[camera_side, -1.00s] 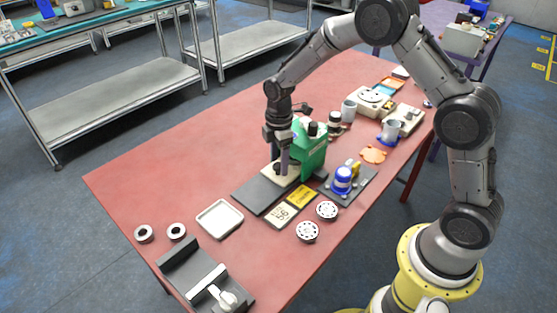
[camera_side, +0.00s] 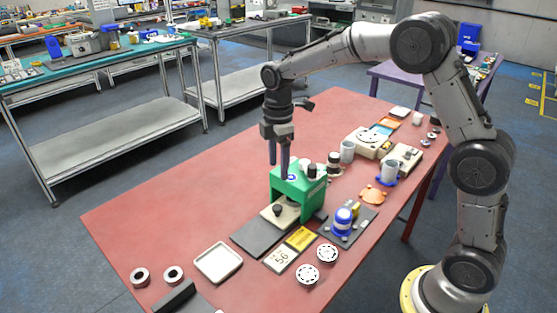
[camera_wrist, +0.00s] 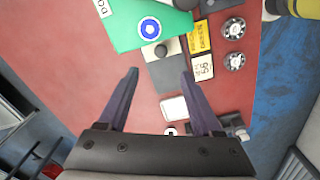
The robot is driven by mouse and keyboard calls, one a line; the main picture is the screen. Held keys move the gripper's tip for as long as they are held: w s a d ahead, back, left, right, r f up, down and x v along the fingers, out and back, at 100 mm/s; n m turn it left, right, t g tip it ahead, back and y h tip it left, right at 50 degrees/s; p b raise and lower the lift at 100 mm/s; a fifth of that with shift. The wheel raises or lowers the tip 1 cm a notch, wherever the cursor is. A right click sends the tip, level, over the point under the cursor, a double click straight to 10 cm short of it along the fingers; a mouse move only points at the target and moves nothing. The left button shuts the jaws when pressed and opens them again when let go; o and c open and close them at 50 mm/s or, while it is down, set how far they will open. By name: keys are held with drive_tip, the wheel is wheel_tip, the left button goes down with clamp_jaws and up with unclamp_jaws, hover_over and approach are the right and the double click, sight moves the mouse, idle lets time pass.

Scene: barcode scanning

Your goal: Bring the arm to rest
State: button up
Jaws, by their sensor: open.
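My gripper (camera_side: 279,153) is open and empty. Its two dark fingers point down, above and slightly left of the green device (camera_side: 312,198) in the side view. The wrist view shows the open fingers (camera_wrist: 159,74) spread apart with nothing between them. A beige block with a black knob (camera_side: 280,213) sits in the mouth of the green device, on a dark grey plate (camera_side: 258,238). The block and knob also show in the wrist view (camera_wrist: 161,50), with clear space between them and the fingers.
The red table (camera_side: 170,205) holds a white tray (camera_side: 218,262), two rings, two round discs, a "56" card (camera_side: 281,259) and a yellow card (camera_side: 301,238). A blue-and-white part (camera_side: 343,220) stands on a grey board. Cups and fixtures stand at the back right. The table's left part is clear.

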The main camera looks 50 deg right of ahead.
drive_tip(key=shift+r, duration=0.4)
drive_tip(key=s+r+m+t, duration=0.2)
drive_tip(key=s+r+t, duration=0.2)
drive_tip(key=s+r, duration=0.95)
drive_tip(key=s+f+m, duration=0.2)
drive_tip(key=s+m, duration=0.3)
drive_tip(key=s, duration=0.2)
drive_tip(key=s+f+m+t, duration=0.1)
drive_tip(key=s+f+m, duration=0.2)
drive_tip(key=s+m, duration=0.3)
drive_tip(key=shift+s+a+f+t, duration=0.25)
drive_tip(key=shift+s+t, duration=0.05)
drive_tip(key=shift+s, duration=0.75)
